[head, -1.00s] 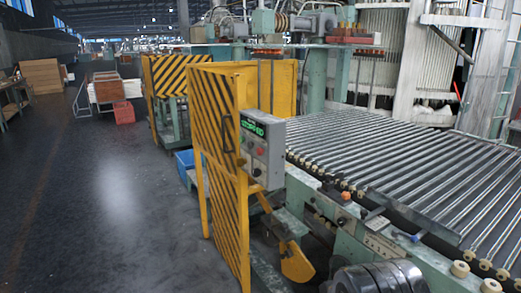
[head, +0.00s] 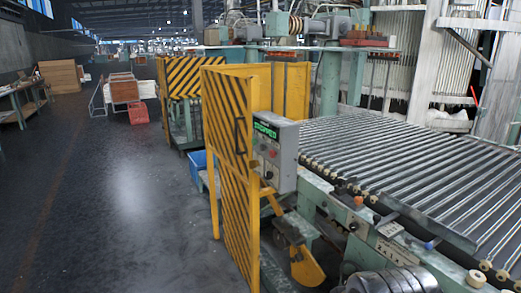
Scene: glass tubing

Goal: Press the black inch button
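A grey control box (head: 288,172) is fixed to the side of the yellow and black striped guard (head: 232,150), near the middle of the head view. Its small display (head: 266,130) glows green and seems to read "STOPPED". A red button (head: 273,153) shows on its face, with other small controls around and below it. They are too small to tell which one is the black inch button. My gripper is not in view.
A roller conveyor (head: 405,160) with metal rods fills the right side. Stacked round metal parts (head: 392,282) stand low in front. The dark floor (head: 120,215) on the left is open. A red crate (head: 138,113) stands farther back.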

